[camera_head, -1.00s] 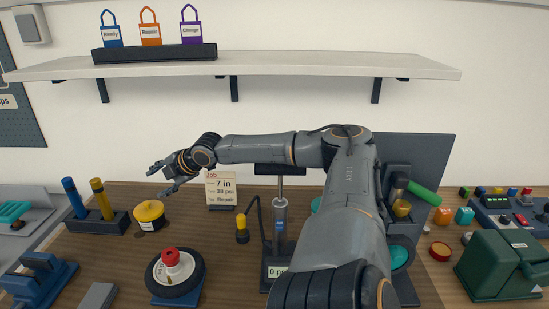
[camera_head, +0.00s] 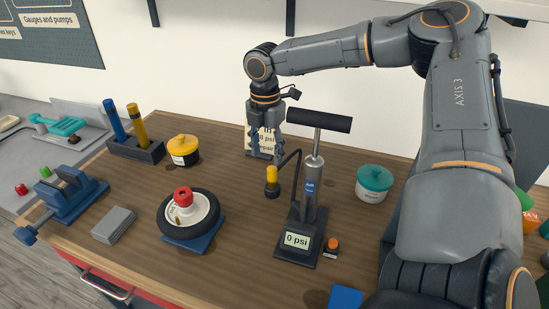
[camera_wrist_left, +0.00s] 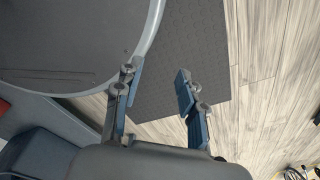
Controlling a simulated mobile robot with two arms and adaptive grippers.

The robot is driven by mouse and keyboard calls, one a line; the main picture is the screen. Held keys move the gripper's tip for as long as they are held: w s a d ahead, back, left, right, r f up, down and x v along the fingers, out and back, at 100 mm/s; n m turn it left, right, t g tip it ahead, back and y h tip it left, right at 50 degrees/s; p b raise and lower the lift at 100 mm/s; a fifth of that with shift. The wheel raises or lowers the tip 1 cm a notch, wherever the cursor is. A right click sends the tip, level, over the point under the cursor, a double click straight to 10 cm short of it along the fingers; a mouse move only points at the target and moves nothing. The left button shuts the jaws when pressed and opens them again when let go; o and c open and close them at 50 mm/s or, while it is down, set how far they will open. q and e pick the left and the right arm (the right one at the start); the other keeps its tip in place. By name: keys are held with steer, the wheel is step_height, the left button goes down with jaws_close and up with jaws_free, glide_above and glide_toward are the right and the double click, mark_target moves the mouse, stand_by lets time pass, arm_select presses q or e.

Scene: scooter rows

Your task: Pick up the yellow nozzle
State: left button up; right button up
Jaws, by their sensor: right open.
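The yellow nozzle (camera_head: 271,175) has a dark lower end and hangs at the end of the black hose, left of the grey pump (camera_head: 311,190). My right gripper (camera_head: 268,152) points down just above and behind it, in front of the paper job card (camera_head: 261,140). It is open, and nothing shows between its fingers. I cannot tell whether a finger touches the hose. My left gripper is out of the head view. In the left wrist view its fingers (camera_wrist_left: 155,82) are apart and empty above the floor.
A wheel (camera_head: 188,219) on a blue stand is left of the pump. A blue vise (camera_head: 68,195) is at the left edge. Bare wood lies between wheel and pump.

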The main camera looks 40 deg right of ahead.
mark_target(272, 168)
steer(key=shift+f, duration=0.6)
steer(key=shift+d+f, duration=0.1)
steer(key=shift+f, duration=0.15)
steer(key=shift+s+d+f+p, duration=0.2)
steer(key=shift+f+p, duration=0.15)
steer(key=shift+f, duration=0.3)
steer(key=f, duration=0.3)
steer(key=shift+s+d+f+p, duration=0.15)
steer(key=shift+d+f+p, duration=0.1)
steer(key=shift+d+p, duration=0.15)
steer(key=shift+f, duration=0.25)
arm_select(q)
steer(key=shift+d+r, duration=0.75)
steer(key=shift+d, duration=0.2)
arm_select(e)
steer(key=shift+a, duration=0.15)
steer(key=shift+c, duration=0.6)
arm_select(q)
steer(key=shift+a, duration=0.1)
arm_select(e)
jaws_close()
